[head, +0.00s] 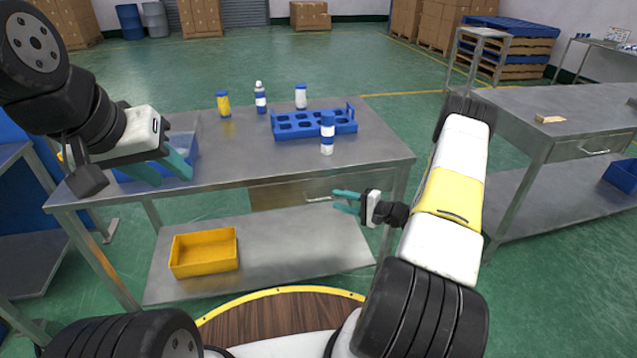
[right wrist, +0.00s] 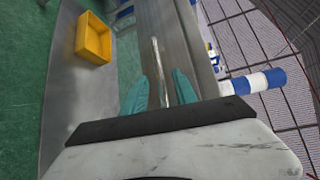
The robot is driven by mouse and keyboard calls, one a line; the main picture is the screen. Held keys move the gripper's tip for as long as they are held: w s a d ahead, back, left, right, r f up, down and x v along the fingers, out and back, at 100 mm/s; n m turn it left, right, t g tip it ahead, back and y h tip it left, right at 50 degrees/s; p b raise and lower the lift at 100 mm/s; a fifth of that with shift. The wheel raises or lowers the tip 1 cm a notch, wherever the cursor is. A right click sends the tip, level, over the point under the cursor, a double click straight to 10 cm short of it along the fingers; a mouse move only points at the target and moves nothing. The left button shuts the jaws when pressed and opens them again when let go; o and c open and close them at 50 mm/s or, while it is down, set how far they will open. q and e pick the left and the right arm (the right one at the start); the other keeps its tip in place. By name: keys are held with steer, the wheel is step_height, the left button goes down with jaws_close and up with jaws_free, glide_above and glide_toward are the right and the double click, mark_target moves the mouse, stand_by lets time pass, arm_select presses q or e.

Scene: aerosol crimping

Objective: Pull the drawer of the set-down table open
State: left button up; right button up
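The set-down table's drawer (head: 275,196) sits under the tabletop (head: 230,163). Its front looks flush with the table, with no gap visible. The drawer's bar handle (head: 318,199) also shows in the right wrist view (right wrist: 155,55). My right gripper (head: 343,201) is at the handle's right end. In the right wrist view its two teal fingers (right wrist: 160,90) are apart, with the bar running between them and space on both sides; contact is not visible. My left gripper (head: 168,170) is open and empty above the table's left end, in front of a blue bin (head: 190,145).
A yellow bin (head: 204,252) is on the lower shelf. Another table with a drawer (head: 590,148) stands at right. Floor between the tables is clear.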

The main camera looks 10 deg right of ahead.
mark_target(330, 198)
steer(key=shift+x, duration=2.1)
jaws_close()
